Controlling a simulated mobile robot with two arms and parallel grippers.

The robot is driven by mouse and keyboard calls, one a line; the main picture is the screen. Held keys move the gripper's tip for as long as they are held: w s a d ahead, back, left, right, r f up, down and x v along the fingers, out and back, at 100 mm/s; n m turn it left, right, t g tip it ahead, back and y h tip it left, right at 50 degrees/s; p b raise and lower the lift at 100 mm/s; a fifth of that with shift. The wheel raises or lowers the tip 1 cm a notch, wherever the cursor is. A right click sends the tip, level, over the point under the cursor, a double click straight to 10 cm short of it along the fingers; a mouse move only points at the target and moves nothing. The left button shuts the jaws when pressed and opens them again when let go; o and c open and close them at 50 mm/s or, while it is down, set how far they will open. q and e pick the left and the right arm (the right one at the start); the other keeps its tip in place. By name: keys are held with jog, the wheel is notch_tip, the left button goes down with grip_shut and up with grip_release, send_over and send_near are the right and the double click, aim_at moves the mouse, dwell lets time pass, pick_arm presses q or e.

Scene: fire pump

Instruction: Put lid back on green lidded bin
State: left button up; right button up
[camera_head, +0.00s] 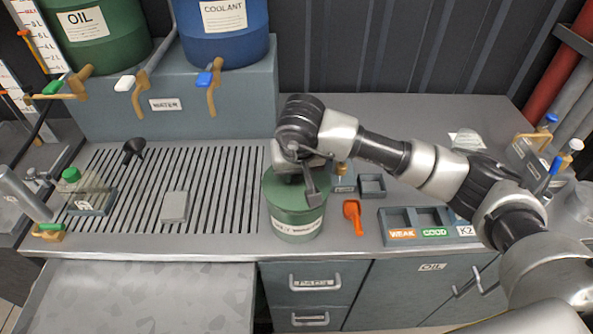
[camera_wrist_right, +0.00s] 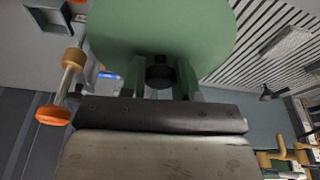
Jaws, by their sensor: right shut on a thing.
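The green bin (camera_head: 283,213) stands on the grey counter, just right of the slatted drain area, with a white label on its front. Its green round lid (camera_head: 275,190) is at the top of the bin; I cannot tell if it is fully seated. My right gripper (camera_head: 309,186) is over the bin and partly hides the lid. In the right wrist view the lid (camera_wrist_right: 165,30) fills the top, and the right gripper (camera_wrist_right: 160,85) is shut on its dark knob (camera_wrist_right: 160,74). The bin's body is hidden there. My left gripper is not in view.
An orange scoop (camera_head: 353,216) lies right of the bin, near a small grey tray (camera_head: 371,186) and a sorting tray labelled WEAK and GOOD (camera_head: 428,238). A black funnel (camera_head: 133,150) and a grey block (camera_head: 174,207) are on the slats. Oil and coolant drums (camera_head: 222,38) stand behind.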

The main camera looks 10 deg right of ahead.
jog(key=b, duration=0.2)
jog(key=shift+f+b, duration=0.15)
jog(key=shift+b, duration=0.25)
dwell(2.6)
jog(key=o, duration=1)
jog(key=shift+o, duration=0.6)
jog(key=o, duration=0.4)
jog(key=shift+r+p, duration=1.2)
jog(key=shift+r, duration=2.3)
